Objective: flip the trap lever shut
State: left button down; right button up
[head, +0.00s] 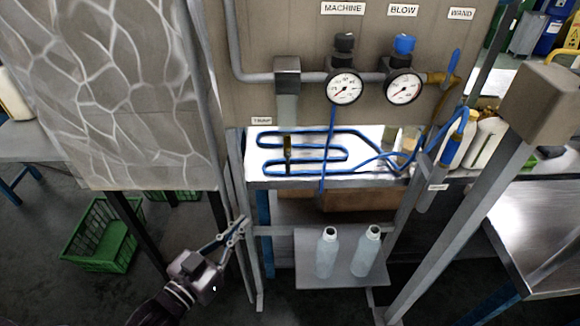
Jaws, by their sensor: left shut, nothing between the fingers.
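The trap, by the label "TRAP" (261,120), is a grey block on the pipe with a pale bowl (286,108) hanging below it. A small dark and yellowish fitting (288,152) sits at its lower end. I cannot make out the lever or how it stands. My left gripper (240,223) is at the lower left, shut and empty, pointing up and right. Its fingertips overlap the grey frame post in the picture, well below the trap and apart from it. My right gripper is out of view.
Two gauges (344,87) (403,87) with knobs hang on the panel right of the trap. A coiled blue hose (300,132) lies behind the trap's lower end. A green crate (100,236) is on the floor.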

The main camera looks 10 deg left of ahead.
pick_arm(q)
jog(key=r, duration=0.1)
jog(key=d+r, duration=0.1)
jog(key=r, duration=0.1)
jog(key=shift+w+d+r+h, duration=0.15)
jog(key=shift+r+h, duration=0.15)
jog(key=shift+h, duration=0.1)
jog(key=shift+w, duration=0.1)
jog(key=p, duration=0.3)
send_near(288, 163)
jog(key=w+d+f, duration=0.1)
jog(key=w+f, duration=0.2)
jog(key=w, duration=0.2)
jog(key=shift+x, duration=0.8)
jog(key=shift+d, duration=0.2)
